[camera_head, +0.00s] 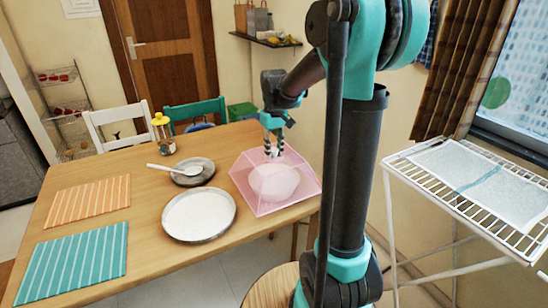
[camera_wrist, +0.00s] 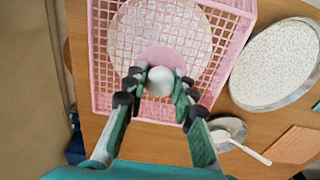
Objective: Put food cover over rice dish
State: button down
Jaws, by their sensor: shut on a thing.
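A pink mesh food cover (camera_head: 300,188), also in the wrist view (camera_wrist: 104,72), is at the table's right end. My gripper (camera_head: 273,151) is above its top; in the wrist view my gripper (camera_wrist: 159,83) is shut on the cover's pale round knob (camera_wrist: 159,81). A pale round thing (camera_head: 272,183) shows through the mesh; I cannot tell what it is. A round metal dish full of white rice-like grains (camera_head: 199,214) is uncovered to the left of the cover, and shows at right in the wrist view (camera_wrist: 276,64). I cannot tell if the cover's rim touches the table.
A small grey plate (camera_head: 192,170) with a white spoon (camera_head: 174,170) lies behind the grain dish. A yellow-topped jar (camera_head: 162,133) stands near the back edge. Orange (camera_head: 88,200) and teal (camera_head: 86,261) striped mats lie at left. A white drying rack (camera_head: 470,190) stands at right.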

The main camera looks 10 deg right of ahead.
aim_at(274, 157)
jog(key=shift+f, duration=1.8)
jog(key=c, duration=1.3)
grip_release()
jog(key=shift+o, duration=0.2)
notch_tip(274, 157, up, 12)
jog(key=shift+f, duration=0.1)
jog(key=shift+r, duration=0.3)
jog(key=shift+s, duration=0.15)
jog(key=s+d+f+m+t, duration=0.1)
jog(key=s+d+f+t, duration=0.1)
jog(key=s+f, duration=0.7)
jog(key=s+d+f+m+t, duration=0.2)
jog(key=s+f, duration=0.8)
jog(key=s, duration=0.2)
jog(key=shift+s+m, duration=0.3)
jog(key=shift+s, duration=0.05)
